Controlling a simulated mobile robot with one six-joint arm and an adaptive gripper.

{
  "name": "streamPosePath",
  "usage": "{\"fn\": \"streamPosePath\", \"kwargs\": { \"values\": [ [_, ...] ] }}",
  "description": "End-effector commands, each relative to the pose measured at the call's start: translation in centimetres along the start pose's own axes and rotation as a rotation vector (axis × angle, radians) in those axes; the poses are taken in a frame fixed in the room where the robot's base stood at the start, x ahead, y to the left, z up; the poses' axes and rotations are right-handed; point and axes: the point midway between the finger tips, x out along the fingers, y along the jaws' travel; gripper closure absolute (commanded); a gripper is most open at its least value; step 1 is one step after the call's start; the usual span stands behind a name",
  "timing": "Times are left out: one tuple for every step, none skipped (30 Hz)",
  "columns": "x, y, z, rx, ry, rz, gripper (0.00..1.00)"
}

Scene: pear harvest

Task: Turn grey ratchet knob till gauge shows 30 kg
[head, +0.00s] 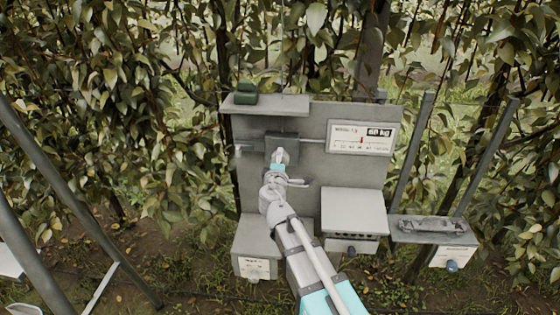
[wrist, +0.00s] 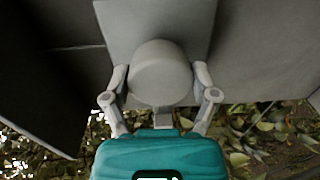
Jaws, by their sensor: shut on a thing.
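The grey ratchet knob (wrist: 160,72) is round and sits between my two gripper fingers in the wrist view. My gripper (wrist: 160,82) is shut on it, one finger on each side. In the head view my gripper (head: 279,158) is at the dark block (head: 293,143) on the grey panel, and it hides most of the knob. The gauge (head: 361,138) is a white plate on the panel's right side.
A green object (head: 246,93) lies on the panel's top shelf (head: 270,104). A grey box (head: 354,212) and a tray (head: 435,228) stand at the lower right, another box (head: 256,240) at the lower left. Slanted posts (head: 75,200) and leafy branches surround the panel.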

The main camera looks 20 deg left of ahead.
Motion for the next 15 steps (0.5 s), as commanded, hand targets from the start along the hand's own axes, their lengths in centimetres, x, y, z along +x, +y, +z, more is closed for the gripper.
{"fn": "streamPosePath", "kwargs": {
  "values": [
    [-0.06,-0.04,-0.02,-0.044,-0.001,0.000,0.72],
    [-0.06,-0.05,-0.02,-0.073,-0.002,0.000,0.72],
    [-0.06,-0.05,-0.02,-0.110,-0.003,0.000,0.72],
    [-0.06,-0.05,-0.02,-0.139,-0.004,0.000,0.72],
    [-0.07,-0.05,-0.02,-0.168,-0.005,0.000,0.72],
    [-0.07,-0.06,-0.02,-0.205,-0.006,0.001,0.72],
    [-0.07,-0.06,-0.02,-0.234,-0.007,0.001,0.72],
    [-0.07,-0.06,-0.02,-0.262,-0.008,0.001,0.72],
    [-0.07,-0.06,-0.02,-0.300,-0.009,0.001,0.72],
    [-0.08,-0.07,-0.02,-0.329,-0.010,0.001,0.72],
    [-0.08,-0.07,-0.02,-0.357,-0.010,0.001,0.72],
    [-0.08,-0.07,-0.03,-0.395,-0.011,0.001,0.72],
    [-0.08,-0.08,-0.03,-0.423,-0.012,0.001,0.72],
    [-0.08,-0.08,-0.03,-0.452,-0.013,0.001,0.72],
    [-0.08,-0.08,-0.03,-0.489,-0.014,0.002,0.72]
  ]
}}
